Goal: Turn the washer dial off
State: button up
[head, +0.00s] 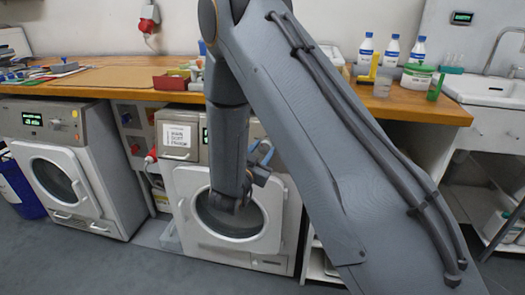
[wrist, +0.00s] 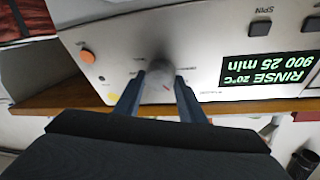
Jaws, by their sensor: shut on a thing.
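My gripper (wrist: 160,86) is shut on the round grey washer dial (wrist: 160,72), one blue finger on each side of it. A small red mark shows on the dial's face. The lit display (wrist: 268,66) beside it appears upside down and reads RINSE 20°C, 900, 25 min. In the head view the blue fingers of my gripper (head: 262,156) are at the top right of the right washer (head: 182,185). My arm hides the dial and most of that control panel there.
Small labels, an orange button (wrist: 87,56) and dark buttons (wrist: 261,28) surround the dial. A second washer (head: 110,160) stands to the left. The wooden counter (head: 120,84) above carries bottles (head: 391,52) and other items. Grey floor in front looks clear.

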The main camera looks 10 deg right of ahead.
jog(key=m+g, duration=0.1)
jog(key=m, duration=0.2)
jog(key=m+g, duration=0.1)
jog(key=m, duration=0.1)
jog(key=shift+r+m+h+p, duration=0.15)
jog(key=shift+m+h+p, duration=0.2)
jog(key=shift+m+h, duration=0.05)
jog(key=shift+m+g, duration=0.5)
jog(key=shift+m, duration=0.8)
jog(key=o, duration=1)
jog(key=shift+o, duration=0.2)
jog(key=shift+a, duration=0.1)
jog(key=v, duration=0.7)
jog(key=shift+s+a, duration=0.2)
